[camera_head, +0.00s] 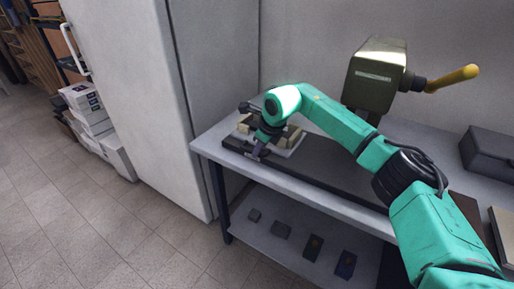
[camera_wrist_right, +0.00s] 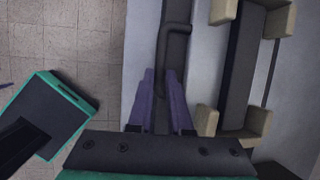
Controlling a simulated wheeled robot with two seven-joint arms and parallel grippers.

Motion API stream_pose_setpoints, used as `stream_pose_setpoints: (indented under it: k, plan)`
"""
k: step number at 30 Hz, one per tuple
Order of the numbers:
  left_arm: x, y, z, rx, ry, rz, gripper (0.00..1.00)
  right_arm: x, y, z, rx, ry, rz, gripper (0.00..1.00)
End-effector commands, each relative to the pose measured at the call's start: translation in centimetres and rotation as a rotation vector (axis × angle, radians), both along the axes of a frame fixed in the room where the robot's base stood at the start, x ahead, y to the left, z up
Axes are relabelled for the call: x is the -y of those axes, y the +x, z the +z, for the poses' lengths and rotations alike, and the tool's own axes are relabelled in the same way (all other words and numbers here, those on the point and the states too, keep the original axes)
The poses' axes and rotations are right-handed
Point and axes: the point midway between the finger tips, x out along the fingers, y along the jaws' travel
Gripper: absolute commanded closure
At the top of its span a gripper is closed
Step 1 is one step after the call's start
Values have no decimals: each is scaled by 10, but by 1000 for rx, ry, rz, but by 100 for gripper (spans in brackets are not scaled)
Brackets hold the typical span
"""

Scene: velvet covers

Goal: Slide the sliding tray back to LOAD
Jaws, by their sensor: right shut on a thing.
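The sliding tray (camera_head: 291,150) is a pale plate with beige blocks on it, at the left end of a dark base (camera_head: 335,176) on the bench. In the right wrist view the pale tray surface (camera_wrist_right: 200,65) and beige blocks lie right of the fingers. My right gripper (camera_head: 252,152) is at the tray's front left side. In the right wrist view its purple fingers (camera_wrist_right: 163,82) are shut on a dark bent handle (camera_wrist_right: 178,29). The part of the handle between the fingers is partly hidden. My left gripper is not in view.
A press head (camera_head: 375,75) with a yellow-gripped lever (camera_head: 455,78) stands behind my right arm. A dark box (camera_head: 488,152) sits at the bench's right. Several small dark items lie on the lower shelf (camera_head: 268,245). A white cabinet (camera_head: 130,90) stands left of the bench.

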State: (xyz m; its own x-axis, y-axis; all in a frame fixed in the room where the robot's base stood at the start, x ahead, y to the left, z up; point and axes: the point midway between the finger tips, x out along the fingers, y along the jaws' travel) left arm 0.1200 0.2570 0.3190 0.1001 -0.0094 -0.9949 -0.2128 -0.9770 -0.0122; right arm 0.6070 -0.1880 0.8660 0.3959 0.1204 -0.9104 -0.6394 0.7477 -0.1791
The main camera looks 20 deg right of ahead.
Motion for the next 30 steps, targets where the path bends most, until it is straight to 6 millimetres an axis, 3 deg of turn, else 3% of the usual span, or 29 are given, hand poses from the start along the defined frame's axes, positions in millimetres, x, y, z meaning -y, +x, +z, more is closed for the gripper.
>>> stream_pose_setpoints:
  k: [12, 13, 15, 25, 30]
  plan:
    - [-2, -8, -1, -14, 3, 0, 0, -2, 2, 1, 9, 3, 2, 100]
    - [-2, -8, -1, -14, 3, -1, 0, -2, 2, 1, 9, 3, 2, 75]
    - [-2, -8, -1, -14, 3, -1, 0, -2, 2, 0, 8, 4, 3, 53]
    - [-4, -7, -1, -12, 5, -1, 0, -1, 0, 2, 5, 1, 1, 53]
    - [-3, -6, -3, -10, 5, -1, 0, 3, -10, 26, 10, 1, 2, 53]
